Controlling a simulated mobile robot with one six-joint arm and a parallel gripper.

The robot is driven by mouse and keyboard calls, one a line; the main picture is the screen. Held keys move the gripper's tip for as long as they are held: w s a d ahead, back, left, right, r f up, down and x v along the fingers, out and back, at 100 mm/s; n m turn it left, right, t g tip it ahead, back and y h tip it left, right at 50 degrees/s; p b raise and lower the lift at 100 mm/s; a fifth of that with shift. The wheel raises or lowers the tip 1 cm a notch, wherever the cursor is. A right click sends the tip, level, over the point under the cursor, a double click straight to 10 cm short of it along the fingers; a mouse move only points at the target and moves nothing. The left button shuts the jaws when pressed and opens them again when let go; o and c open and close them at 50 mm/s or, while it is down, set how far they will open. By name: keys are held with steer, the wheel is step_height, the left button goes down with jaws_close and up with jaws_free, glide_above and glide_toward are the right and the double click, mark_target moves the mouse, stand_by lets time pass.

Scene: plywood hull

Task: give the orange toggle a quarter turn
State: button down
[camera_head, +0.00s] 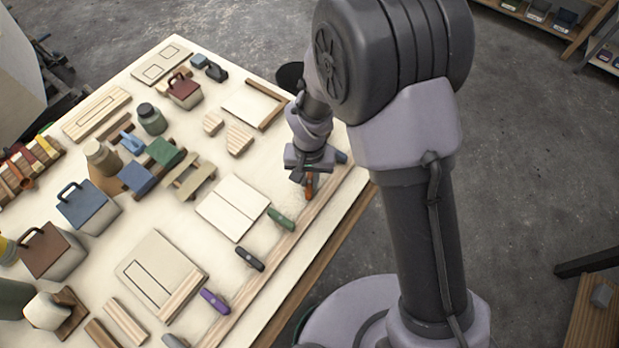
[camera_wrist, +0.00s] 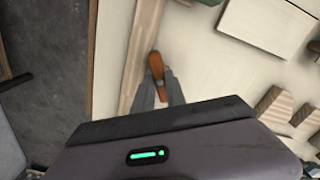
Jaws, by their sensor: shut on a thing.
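The orange toggle (camera_head: 309,187) is at the right edge strip of the worktable, directly under my gripper (camera_head: 307,178) in the head view. In the wrist view the orange toggle (camera_wrist: 156,68) stands between the two grey fingertips, and my gripper (camera_wrist: 160,90) is shut on its near end. Its far end sticks out past the fingers and its length runs roughly along the wooden strip. The part between the fingers is partly hidden.
A green toggle (camera_head: 281,219), a black toggle (camera_head: 250,259) and a purple toggle (camera_head: 214,301) lie along the same side. A wooden strip (camera_head: 290,243) edges the table. A pale board (camera_head: 233,207) lies left of the green toggle. Bare floor is to the right.

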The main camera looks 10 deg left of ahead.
mark_target(310, 182)
steer(key=n, duration=0.5)
steer(key=shift+n, duration=0.3)
steer(key=n, duration=0.5)
steer(key=shift+n, duration=0.6)
steer(key=c, duration=1.4)
jaws_free()
steer(key=shift+o, duration=0.2)
steer(key=shift+r, duration=0.15)
step_height(310, 182, up, 17)
steer(key=p, duration=0.4)
